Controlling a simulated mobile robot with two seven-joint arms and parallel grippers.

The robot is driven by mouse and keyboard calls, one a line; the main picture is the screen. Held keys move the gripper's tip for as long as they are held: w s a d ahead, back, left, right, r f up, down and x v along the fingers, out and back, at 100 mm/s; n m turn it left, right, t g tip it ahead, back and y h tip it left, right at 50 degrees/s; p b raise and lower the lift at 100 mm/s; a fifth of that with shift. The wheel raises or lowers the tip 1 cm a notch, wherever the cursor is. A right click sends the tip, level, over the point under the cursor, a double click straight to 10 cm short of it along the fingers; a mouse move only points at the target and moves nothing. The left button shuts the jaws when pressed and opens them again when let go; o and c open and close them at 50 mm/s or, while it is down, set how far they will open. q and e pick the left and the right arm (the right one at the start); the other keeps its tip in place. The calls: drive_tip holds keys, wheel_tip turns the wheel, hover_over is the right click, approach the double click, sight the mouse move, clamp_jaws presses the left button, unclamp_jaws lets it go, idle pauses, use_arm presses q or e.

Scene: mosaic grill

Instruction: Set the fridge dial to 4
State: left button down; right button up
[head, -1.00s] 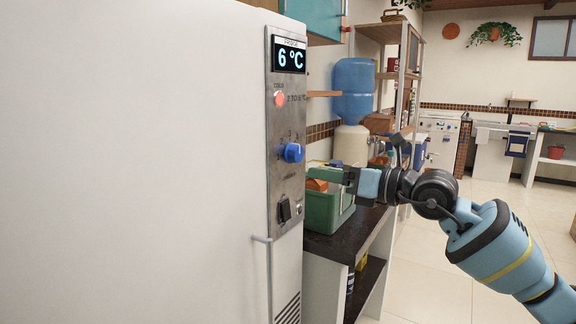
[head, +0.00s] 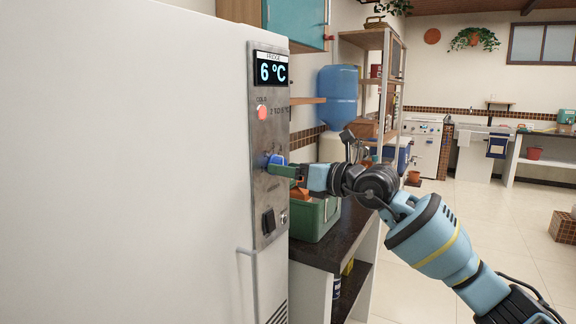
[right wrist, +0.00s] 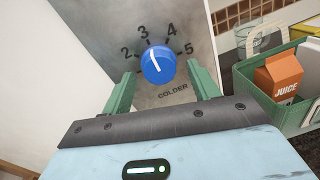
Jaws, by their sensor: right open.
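The fridge dial is a blue knob (right wrist: 158,65) on a steel panel. In the right wrist view its white mark points up and slightly left, towards the 3; the numbers 2 to 5 show around it. In the head view the dial (head: 275,160) is partly hidden by my right gripper (head: 280,168). That gripper is open, its green fingers on either side of the dial with gaps in the wrist view (right wrist: 161,70). The fridge display (head: 271,69) reads 6 °C. My left gripper is out of view.
A red light (head: 262,112) sits above the dial and a black switch (head: 268,222) below it. A green crate (head: 315,222) with a juice carton (right wrist: 279,74) stands on the dark counter (head: 345,235) to the right. Open floor lies further right.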

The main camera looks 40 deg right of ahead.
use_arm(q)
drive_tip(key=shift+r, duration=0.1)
use_arm(e)
drive_tip(key=shift+w+a, duration=0.15)
drive_tip(key=shift+w, duration=0.25)
drive_tip(key=shift+c, duration=0.3)
drive_tip(key=c, duration=0.9)
drive_tip(key=shift+s+r+m+p, duration=0.1)
drive_tip(key=shift+r+m+p, duration=0.2)
drive_tip(key=shift+m+p, duration=0.7)
drive_tip(key=m+p, duration=0.2)
drive_tip(key=p, duration=0.1)
drive_tip(key=m+p, duration=0.3)
drive_tip(key=shift+r+g+p, duration=0.3)
drive_tip(key=shift+r, duration=0.1)
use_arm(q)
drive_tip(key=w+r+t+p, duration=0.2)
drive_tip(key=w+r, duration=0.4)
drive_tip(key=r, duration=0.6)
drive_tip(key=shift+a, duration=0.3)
use_arm(e)
drive_tip(key=shift+f+m, duration=0.4)
drive_tip(key=shift+m, duration=0.5)
drive_tip(key=shift+c, duration=0.2)
